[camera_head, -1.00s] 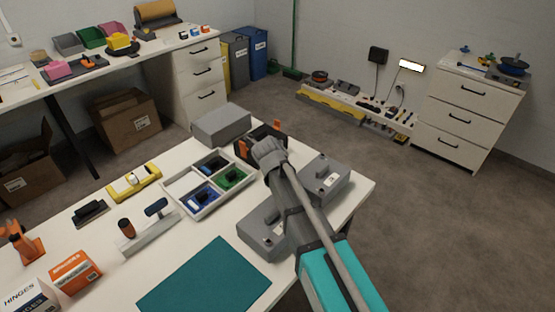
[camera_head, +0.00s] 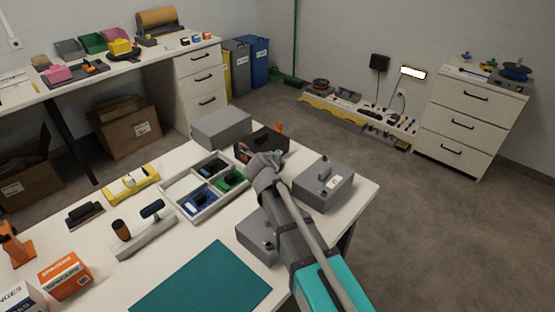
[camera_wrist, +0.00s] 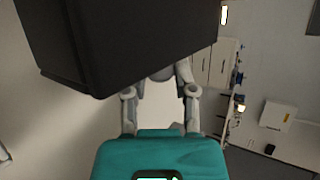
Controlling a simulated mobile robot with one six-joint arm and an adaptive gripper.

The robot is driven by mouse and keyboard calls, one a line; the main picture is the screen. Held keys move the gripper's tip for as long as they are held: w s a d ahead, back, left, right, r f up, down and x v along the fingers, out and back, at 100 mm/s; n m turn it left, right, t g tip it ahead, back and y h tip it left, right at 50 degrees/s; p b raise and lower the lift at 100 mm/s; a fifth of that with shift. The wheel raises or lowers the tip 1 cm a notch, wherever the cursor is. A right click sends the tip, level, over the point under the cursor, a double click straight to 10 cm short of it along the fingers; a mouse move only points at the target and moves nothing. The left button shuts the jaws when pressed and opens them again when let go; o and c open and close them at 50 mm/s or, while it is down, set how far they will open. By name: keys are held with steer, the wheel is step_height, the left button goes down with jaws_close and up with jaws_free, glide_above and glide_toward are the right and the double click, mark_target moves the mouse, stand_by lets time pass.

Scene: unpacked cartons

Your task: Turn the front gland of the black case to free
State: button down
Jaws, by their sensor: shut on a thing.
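The black case (camera_head: 270,140) stands on the table's far side, with a small orange part (camera_head: 278,127) at its top right. In the wrist view the black case (camera_wrist: 120,40) fills the upper left, close to the camera. My gripper (camera_head: 264,162) is at the near side of the case. In the wrist view my gripper (camera_wrist: 161,80) has its two fingers reaching up under the case, their tips hidden behind it. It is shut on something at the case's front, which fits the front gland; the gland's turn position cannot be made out.
A grey box (camera_head: 222,127) stands left of the case. Grey boxes (camera_head: 324,188) (camera_head: 255,238) flank my arm. A divided tray (camera_head: 172,190) with blue and green compartments lies to the left. A teal mat (camera_head: 200,285) lies in front.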

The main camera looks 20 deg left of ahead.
steer(key=c, duration=0.7)
jaws_free()
steer(key=shift+s+f, duration=0.1)
steer(key=shift+s, duration=0.05)
steer(key=shift+r+p, duration=0.35)
steer(key=shift+r, duration=0.05)
steer(key=r+p, duration=0.4)
steer(key=shift+w+r, duration=0.15)
steer(key=shift+w, duration=0.05)
steer(key=shift+r, duration=0.1)
steer(key=shift+p, duration=0.3)
